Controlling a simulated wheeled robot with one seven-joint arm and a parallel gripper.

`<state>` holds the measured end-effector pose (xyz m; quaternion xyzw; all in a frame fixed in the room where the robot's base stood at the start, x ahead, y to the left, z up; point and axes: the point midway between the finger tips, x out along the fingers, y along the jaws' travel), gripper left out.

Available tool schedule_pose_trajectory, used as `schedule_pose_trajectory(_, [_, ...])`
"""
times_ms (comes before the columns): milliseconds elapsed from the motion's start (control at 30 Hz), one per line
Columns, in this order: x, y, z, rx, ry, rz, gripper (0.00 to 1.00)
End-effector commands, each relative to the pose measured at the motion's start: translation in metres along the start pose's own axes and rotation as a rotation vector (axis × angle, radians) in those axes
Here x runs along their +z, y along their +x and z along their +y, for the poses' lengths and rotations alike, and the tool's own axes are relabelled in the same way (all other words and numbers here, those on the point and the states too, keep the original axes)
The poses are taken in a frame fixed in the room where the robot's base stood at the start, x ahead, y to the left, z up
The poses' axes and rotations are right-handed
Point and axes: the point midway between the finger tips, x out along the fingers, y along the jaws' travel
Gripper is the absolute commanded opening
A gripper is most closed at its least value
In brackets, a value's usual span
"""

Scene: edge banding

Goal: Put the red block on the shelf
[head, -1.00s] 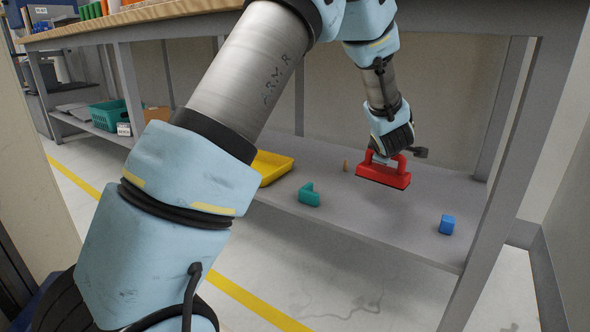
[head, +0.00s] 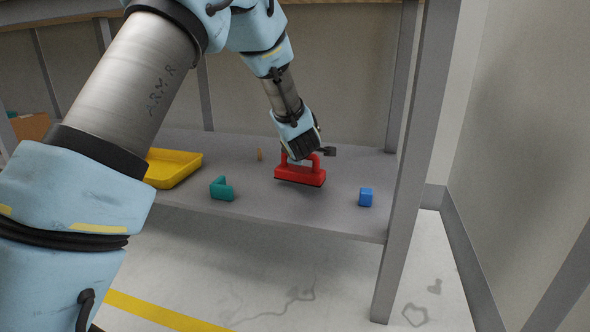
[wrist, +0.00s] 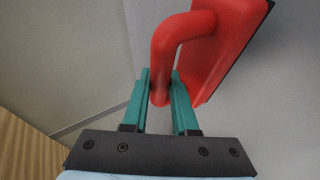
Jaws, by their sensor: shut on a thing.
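The red block (head: 300,174) has a raised handle and a dark underside. It is over the grey lower shelf (head: 262,205) of the workbench; I cannot tell whether its underside touches the shelf. My gripper (head: 300,160) is above it and shut on its handle. In the wrist view the two teal fingers of my gripper (wrist: 160,95) stand on either side of the handle of the red block (wrist: 228,42). The fingertips are partly hidden by my wrist in the head view.
On the shelf are a yellow tray (head: 176,167) at left, a teal L-shaped piece (head: 222,189), a small orange piece (head: 259,155) and a blue cube (head: 366,197) at right. A grey bench leg (head: 408,165) stands right of them. Shelf between teal piece and cube is clear.

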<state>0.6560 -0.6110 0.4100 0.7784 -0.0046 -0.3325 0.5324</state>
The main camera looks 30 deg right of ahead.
Motion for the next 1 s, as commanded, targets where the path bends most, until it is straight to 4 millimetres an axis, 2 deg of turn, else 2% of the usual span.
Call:
schedule_pose_trajectory(33, [0.003, 0.008, -0.013, 0.000, 0.000, 0.000, 0.00])
schedule_pose_trajectory(133, [0.006, 0.015, -0.023, 0.000, 0.000, 0.000, 0.00])
schedule_pose_trajectory(500, [0.006, 0.015, -0.025, 0.000, 0.000, 0.000, 0.00])
schedule_pose_trajectory(533, [0.006, 0.016, -0.025, -0.001, 0.000, 0.000, 0.28])
schedule_pose_trajectory(600, [0.006, 0.015, -0.025, -0.001, 0.000, 0.000, 0.36])
schedule_pose_trajectory(800, [0.006, 0.015, -0.025, -0.001, 0.000, 0.000, 0.57])
schedule_pose_trajectory(1000, [0.006, 0.015, -0.025, -0.001, 0.000, 0.000, 0.57])
